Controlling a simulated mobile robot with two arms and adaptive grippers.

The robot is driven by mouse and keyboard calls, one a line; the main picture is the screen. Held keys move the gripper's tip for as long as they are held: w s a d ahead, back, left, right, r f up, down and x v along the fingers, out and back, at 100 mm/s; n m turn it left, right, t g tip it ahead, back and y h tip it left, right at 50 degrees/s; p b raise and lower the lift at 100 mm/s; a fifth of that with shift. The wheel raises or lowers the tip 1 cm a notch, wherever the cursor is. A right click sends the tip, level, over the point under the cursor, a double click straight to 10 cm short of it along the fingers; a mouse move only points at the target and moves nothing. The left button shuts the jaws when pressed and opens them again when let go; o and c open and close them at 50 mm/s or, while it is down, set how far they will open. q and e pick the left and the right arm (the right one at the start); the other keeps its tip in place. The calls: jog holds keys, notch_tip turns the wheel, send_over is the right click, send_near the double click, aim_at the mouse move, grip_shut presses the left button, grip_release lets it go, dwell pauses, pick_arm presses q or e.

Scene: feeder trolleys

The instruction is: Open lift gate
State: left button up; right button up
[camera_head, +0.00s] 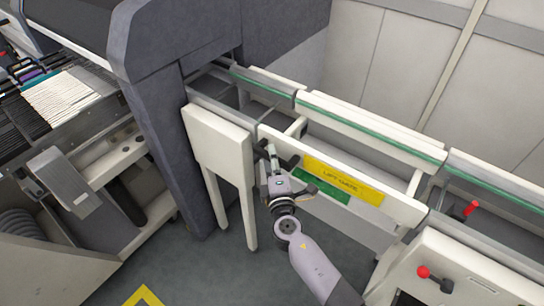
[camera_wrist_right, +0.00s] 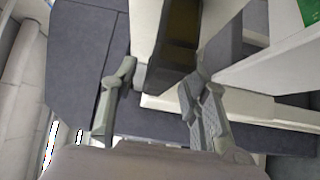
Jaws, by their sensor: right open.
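The lift gate (camera_head: 395,207) is a white conveyor section with a yellow "LIFT GATE" label (camera_head: 343,181) and a green label (camera_head: 320,187) on its front. It lies level, roughly in line with the rails at either side. My right gripper (camera_head: 278,160) is at the left end of the gate's front panel, its fingers open. In the right wrist view the open fingers (camera_wrist_right: 157,90) are apart, with a white edge and a dark gap beyond them. I cannot tell whether they touch the gate. A corner of the green label (camera_wrist_right: 312,12) shows there. My left gripper is not in view.
A white panel on legs (camera_head: 218,145) stands just left of my right gripper, beside a dark grey machine (camera_head: 165,100). A red knob (camera_head: 423,271) sits on a white box at the lower right. A red handle (camera_head: 471,208) is on the right conveyor. Grey floor is open in front.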

jog(key=shift+w, duration=0.3)
jog(key=shift+c, duration=0.4)
grip_shut()
dwell(0.4)
